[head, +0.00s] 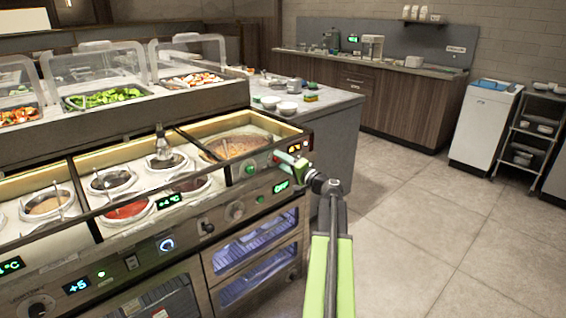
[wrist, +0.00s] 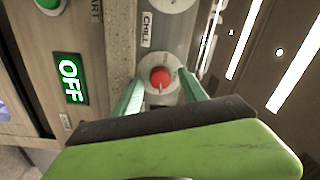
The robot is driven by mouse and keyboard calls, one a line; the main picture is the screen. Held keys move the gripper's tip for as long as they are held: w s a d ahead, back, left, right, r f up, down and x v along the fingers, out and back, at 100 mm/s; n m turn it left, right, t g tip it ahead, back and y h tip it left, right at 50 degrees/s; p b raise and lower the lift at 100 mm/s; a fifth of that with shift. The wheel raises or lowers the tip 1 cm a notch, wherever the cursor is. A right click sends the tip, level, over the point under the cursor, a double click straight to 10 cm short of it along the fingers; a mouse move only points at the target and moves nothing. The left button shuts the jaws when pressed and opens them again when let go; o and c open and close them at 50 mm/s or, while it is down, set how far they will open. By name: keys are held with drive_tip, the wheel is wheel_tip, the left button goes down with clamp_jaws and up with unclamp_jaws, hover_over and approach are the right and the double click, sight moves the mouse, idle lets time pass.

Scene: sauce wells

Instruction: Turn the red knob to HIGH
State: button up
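The red knob (wrist: 160,77) sits on a pale round dial plate (wrist: 178,6) in the wrist view, with a small light pointer mark on its lower edge. My gripper (wrist: 161,82) is open, one teal finger on each side of the knob. Gaps show between fingers and knob, and I cannot tell any contact. In the head view my gripper (head: 288,160) is at the right end of the counter's front panel. The knob is mostly hidden by the fingers there. A green display (wrist: 70,78) beside the knob reads OFF; it also shows in the head view (head: 281,187).
A label reading CHILL (wrist: 147,29) and a green button (wrist: 49,4) are near the knob. Glass-door cabinets (head: 255,240) are below. The floor (head: 430,240) to the right is clear.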

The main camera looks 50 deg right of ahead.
drive_tip(key=s+a, duration=0.1)
drive_tip(key=s, duration=1.6)
drive_tip(key=shift+s+f+b, duration=0.2)
drive_tip(key=shift+f+b, duration=0.2)
